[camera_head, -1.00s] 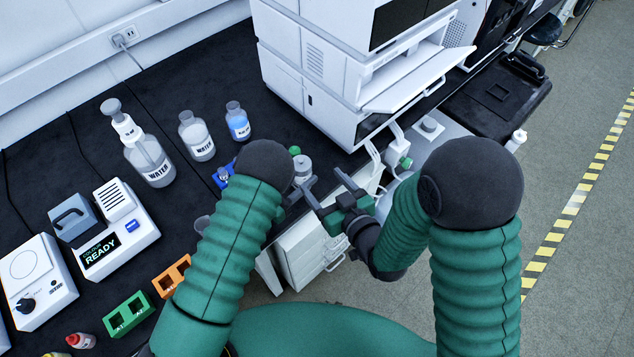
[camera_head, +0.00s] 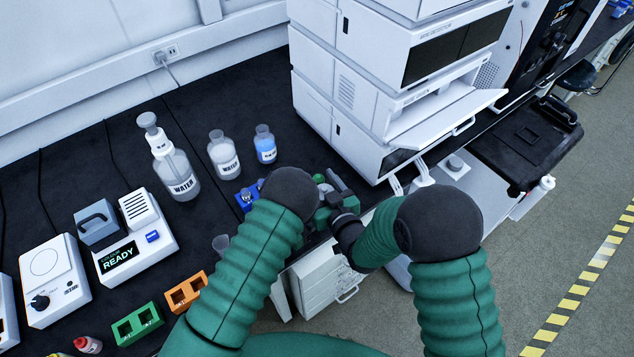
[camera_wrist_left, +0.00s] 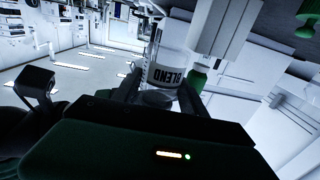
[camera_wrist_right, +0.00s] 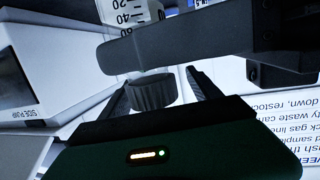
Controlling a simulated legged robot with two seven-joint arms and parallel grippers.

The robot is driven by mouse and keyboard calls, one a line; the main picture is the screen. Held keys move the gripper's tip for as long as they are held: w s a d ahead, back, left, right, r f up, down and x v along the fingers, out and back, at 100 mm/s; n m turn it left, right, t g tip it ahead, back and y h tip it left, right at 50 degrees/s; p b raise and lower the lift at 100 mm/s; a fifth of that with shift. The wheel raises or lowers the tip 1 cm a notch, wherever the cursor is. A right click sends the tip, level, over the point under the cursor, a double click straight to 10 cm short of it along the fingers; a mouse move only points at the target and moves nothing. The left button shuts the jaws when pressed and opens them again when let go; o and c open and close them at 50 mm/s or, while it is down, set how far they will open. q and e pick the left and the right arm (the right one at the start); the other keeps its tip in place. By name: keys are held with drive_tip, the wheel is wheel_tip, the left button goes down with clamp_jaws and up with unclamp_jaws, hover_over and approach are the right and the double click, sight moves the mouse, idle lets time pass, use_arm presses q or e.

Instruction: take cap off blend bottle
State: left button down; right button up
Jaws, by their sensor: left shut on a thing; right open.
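The blend bottle (camera_wrist_left: 165,72), with its BLEND label inverted in the left wrist view, is between the fingers of my left gripper (camera_wrist_left: 160,88), which is shut on it. Its dark grey ribbed cap (camera_wrist_right: 152,94) shows in the right wrist view, below the graduated bottle wall (camera_wrist_right: 130,12). My right gripper (camera_wrist_right: 160,82) is open, with one finger on each side of the cap; I cannot tell whether they touch it. One dark finger of my left gripper crosses above it. In the head view my right gripper (camera_head: 335,190) is beside my left wrist, which hides most of the bottle.
On the black bench stand a large water bottle (camera_head: 177,178), two smaller bottles (camera_head: 224,158) (camera_head: 265,148), a READY device (camera_head: 135,235), and orange (camera_head: 185,291) and green (camera_head: 137,325) racks. The white instrument stack (camera_head: 360,110) rises close behind my grippers.

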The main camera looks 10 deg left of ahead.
drive_tip(key=shift+c, duration=0.4)
drive_tip(key=shift+s, duration=0.1)
drive_tip(key=c, duration=1.4)
drive_tip(key=shift+r, duration=0.1)
clamp_jaws()
drive_tip(key=shift+r, duration=0.1)
wheel_tip(320, 180, up, 2)
drive_tip(key=shift+d, duration=0.1)
